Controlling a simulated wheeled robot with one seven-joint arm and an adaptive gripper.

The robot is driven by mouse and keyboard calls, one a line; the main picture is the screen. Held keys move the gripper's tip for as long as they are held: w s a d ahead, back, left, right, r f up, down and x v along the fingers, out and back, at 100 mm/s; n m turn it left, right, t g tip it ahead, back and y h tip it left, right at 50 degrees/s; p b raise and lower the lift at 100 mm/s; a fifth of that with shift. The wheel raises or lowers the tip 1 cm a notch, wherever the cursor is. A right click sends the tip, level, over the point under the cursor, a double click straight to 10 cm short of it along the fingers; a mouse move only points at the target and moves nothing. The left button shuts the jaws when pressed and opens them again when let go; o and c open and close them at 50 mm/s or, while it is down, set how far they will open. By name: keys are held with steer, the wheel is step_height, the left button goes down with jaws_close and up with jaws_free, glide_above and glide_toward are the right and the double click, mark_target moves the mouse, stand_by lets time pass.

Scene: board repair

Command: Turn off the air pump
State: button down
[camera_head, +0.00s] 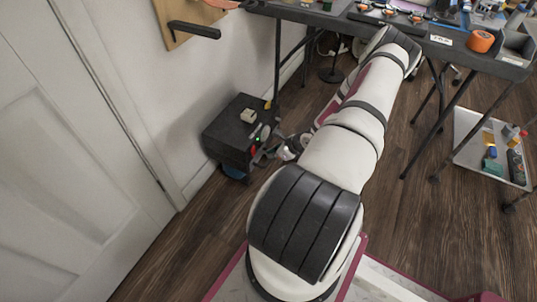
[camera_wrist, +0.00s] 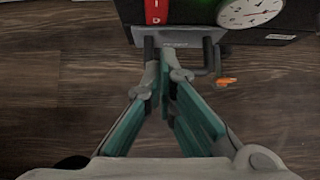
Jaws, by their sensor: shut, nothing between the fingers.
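The air pump (camera_head: 226,134) is a dark box on the floor against the white wall in the head view. A small green light (camera_head: 258,139) glows on its front. In the wrist view its front panel is at the top edge, with a red rocker switch (camera_wrist: 155,11) and a round white gauge (camera_wrist: 250,11). The green light is partly cut off between them. My gripper (camera_wrist: 160,62) has its fingers shut and empty, with the tips just below the red switch in the picture. I cannot tell whether they touch the panel. In the head view the gripper (camera_head: 287,151) is small and close to the pump's front.
A grey tray (camera_head: 465,148) with bottles is at the right. A white door (camera_head: 70,160) is at the left. A small orange piece (camera_wrist: 226,81) shows near the fingers.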

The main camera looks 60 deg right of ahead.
steer(key=p+v, duration=0.2)
steer(key=v, duration=0.6)
steer(key=shift+w+d, duration=0.15)
steer(key=shift+w, duration=0.1)
